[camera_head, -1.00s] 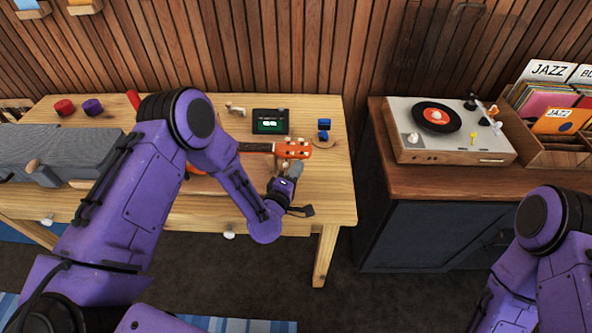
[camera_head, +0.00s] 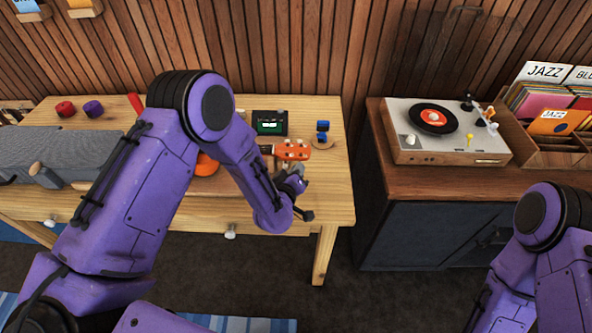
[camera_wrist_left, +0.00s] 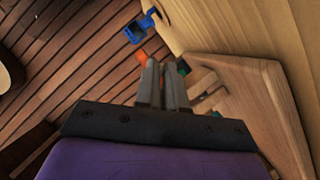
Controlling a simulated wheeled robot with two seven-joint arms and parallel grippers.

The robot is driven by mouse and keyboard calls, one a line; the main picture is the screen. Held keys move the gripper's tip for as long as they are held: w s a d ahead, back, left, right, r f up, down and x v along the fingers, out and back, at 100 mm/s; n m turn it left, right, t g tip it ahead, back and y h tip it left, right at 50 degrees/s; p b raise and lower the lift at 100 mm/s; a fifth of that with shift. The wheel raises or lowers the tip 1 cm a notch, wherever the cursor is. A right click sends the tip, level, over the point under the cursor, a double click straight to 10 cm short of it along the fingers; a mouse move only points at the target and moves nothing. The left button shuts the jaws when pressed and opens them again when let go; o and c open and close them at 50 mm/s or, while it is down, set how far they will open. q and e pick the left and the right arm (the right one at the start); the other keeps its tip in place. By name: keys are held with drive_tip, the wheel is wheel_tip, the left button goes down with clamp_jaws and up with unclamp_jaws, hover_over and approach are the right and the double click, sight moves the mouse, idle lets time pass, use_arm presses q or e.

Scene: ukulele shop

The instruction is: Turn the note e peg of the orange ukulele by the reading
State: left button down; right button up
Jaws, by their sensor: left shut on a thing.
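The orange ukulele lies on the wooden table, its orange headstock (camera_head: 293,151) with pale pegs pointing right. Part of its orange body (camera_head: 206,166) shows behind my left arm, which hides the rest. My left gripper (camera_head: 295,168) is at the near side of the headstock, its fingers close together and shut on a tuning peg there. The peg is hidden between the fingers, and I cannot read which note it is. In the left wrist view the fingers (camera_wrist_left: 163,85) nearly meet beside a bit of orange headstock (camera_wrist_left: 140,57).
A blue object (camera_head: 322,130) stands right of the tuner. Red (camera_head: 65,109) and purple (camera_head: 93,108) pieces sit at the back left, behind a grey case (camera_head: 75,150). A record player (camera_head: 445,135) stands on the cabinet at right. The table's right front corner is clear.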

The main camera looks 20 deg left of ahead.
idle(0.4)
use_arm(q)
drive_tip(key=c, duration=1.2)
unclamp_jaws()
drive_tip(key=b+v, duration=0.2)
drive_tip(key=v, duration=0.8)
drive_tip(key=shift+s+r+b, duration=0.15)
drive_tip(key=shift+s+b, duration=0.05)
drive_tip(key=shift+b, duration=0.1)
drive_tip(key=shift+d, duration=0.1)
